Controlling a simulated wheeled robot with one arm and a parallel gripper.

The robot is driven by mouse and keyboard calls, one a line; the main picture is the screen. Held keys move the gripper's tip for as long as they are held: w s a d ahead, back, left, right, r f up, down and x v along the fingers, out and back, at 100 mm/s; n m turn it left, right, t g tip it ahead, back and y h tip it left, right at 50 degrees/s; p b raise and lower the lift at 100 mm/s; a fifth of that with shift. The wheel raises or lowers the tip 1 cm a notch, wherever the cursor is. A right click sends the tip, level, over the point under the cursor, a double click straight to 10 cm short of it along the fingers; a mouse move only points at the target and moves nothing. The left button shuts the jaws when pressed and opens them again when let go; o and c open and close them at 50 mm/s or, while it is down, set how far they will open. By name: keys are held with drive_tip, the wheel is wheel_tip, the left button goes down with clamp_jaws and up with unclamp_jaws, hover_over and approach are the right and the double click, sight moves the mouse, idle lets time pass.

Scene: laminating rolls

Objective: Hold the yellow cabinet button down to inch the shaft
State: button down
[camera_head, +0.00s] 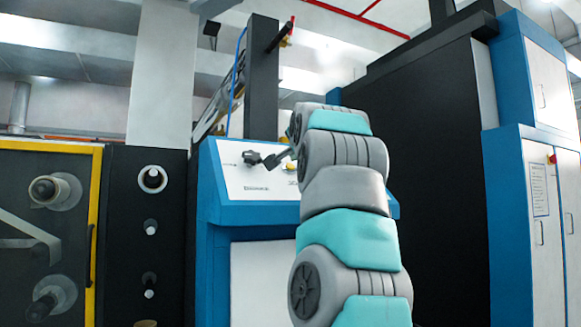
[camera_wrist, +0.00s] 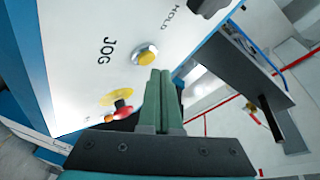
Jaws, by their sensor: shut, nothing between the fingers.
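The yellow button (camera_wrist: 146,58) sits in a metal ring on the white panel beside the word JOG in the wrist view. My gripper (camera_wrist: 165,73) is shut and empty, its green fingers together. The fingertips lie just below and right of the button in that view, overlapping its lower edge. I cannot tell whether they touch it. The shaft cannot be identified for certain.
A black knob (camera_wrist: 205,6) is on the panel near the word HOLD. A red mushroom button (camera_wrist: 119,114) on a yellow disc (camera_wrist: 117,97) is close to the fingers' left. A dark post (camera_head: 262,80) rises behind the cabinet. A tall black machine stands at right.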

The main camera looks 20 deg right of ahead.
drive_tip(key=shift+w+f, duration=0.1)
idle(0.7)
drive_tip(key=shift+w+f, duration=0.2)
drive_tip(key=shift+w, duration=0.05)
drive_tip(key=shift+w+f+b, duration=0.25)
drive_tip(key=shift+b, duration=0.1)
idle(0.8)
idle(2.1)
drive_tip(key=shift+s+r+p, duration=0.3)
drive_tip(key=shift+s+r, duration=0.25)
drive_tip(key=shift+s, duration=0.05)
drive_tip(key=s+r+p, duration=0.2)
drive_tip(key=s+r, duration=0.1)
drive_tip(key=shift+s+d+r, duration=0.1)
drive_tip(key=shift+s+r, duration=0.15)
drive_tip(key=shift+r, duration=0.05)
